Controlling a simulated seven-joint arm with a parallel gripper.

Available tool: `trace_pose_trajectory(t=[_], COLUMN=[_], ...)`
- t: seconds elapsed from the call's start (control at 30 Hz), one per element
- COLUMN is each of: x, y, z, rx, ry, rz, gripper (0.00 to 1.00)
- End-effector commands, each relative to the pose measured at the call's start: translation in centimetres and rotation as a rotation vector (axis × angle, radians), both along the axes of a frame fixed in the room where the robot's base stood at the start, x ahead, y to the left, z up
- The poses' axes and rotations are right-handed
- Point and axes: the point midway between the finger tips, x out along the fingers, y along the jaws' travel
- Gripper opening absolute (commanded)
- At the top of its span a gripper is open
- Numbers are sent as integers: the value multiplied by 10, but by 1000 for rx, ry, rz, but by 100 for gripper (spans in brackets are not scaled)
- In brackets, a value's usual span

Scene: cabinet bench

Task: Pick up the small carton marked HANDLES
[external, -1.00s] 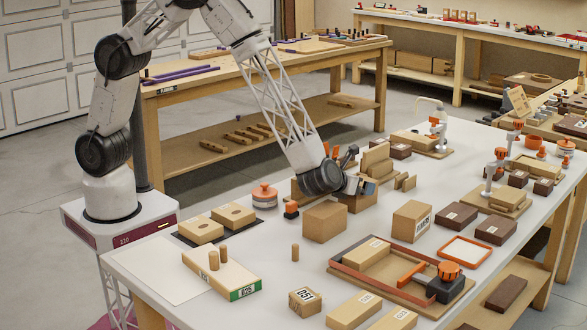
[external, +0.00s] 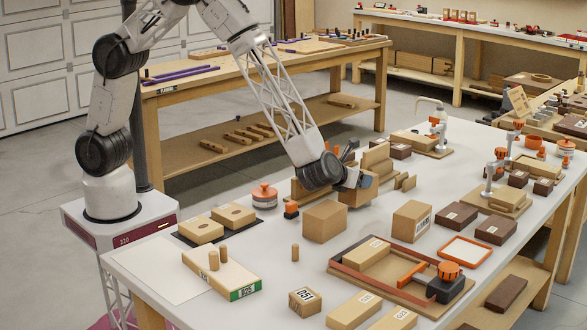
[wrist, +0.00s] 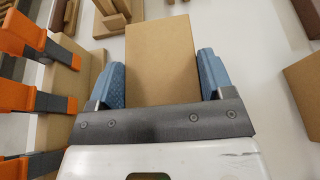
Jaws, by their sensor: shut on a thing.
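A plain brown carton (wrist: 162,62) fills the space between the blue finger pads of my gripper (wrist: 160,85) in the wrist view. The pads touch its two sides, so my gripper is shut on it. In the external view, my gripper (external: 350,178) is near the middle of the white table, with the carton (external: 367,188) partly hidden behind it. The carton appears slightly raised above the table. No HANDLES marking can be read on the faces that show.
A larger brown carton (external: 325,221) stands close in front of my gripper. Upright boards (external: 377,160) stand just behind. Orange clamps (wrist: 20,95) lie to the left in the wrist view. Another carton (external: 412,221) stands to the right, with bare table between.

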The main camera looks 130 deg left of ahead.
Motion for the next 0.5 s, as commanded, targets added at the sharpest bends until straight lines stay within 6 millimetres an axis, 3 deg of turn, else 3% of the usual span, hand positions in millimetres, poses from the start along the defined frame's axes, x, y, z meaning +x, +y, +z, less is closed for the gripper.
trace_pose_trajectory(t=[0.5], x=[0], y=[0], z=[70], rx=[1], ry=[-2], rz=[1], gripper=[36])
